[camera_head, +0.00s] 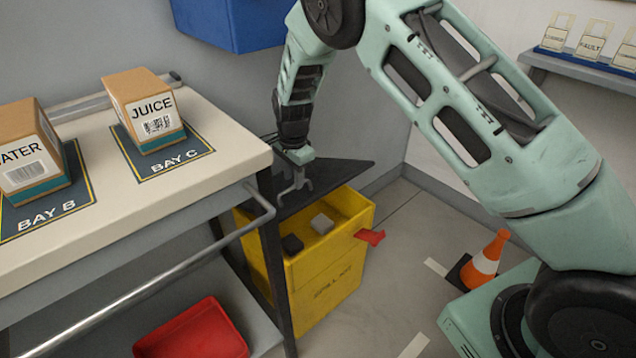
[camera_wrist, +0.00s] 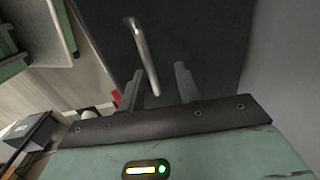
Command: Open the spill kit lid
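The spill kit (camera_head: 325,280) is a yellow box on the floor to the right of the cart. Its dark lid (camera_head: 340,175) is raised at the back, and the box's inside shows, with a grey block (camera_head: 321,223) and a dark block (camera_head: 292,244). My gripper (camera_head: 296,188) is in front of the lid, above the box. In the wrist view the lid (camera_wrist: 205,40) fills the middle. A metal handle bar (camera_wrist: 144,55) reaches down between my gripper's (camera_wrist: 158,78) two spread fingers. Whether they touch it I cannot tell. A red tab (camera_head: 370,236) sticks out of the box's right side.
The cart (camera_head: 190,210) stands close on the left, with a juice box (camera_head: 145,105) and a water box (camera_head: 30,150) on top and a red bin (camera_head: 195,332) below. An orange cone (camera_head: 488,260) stands right. A blue bin (camera_head: 230,25) hangs on the wall behind.

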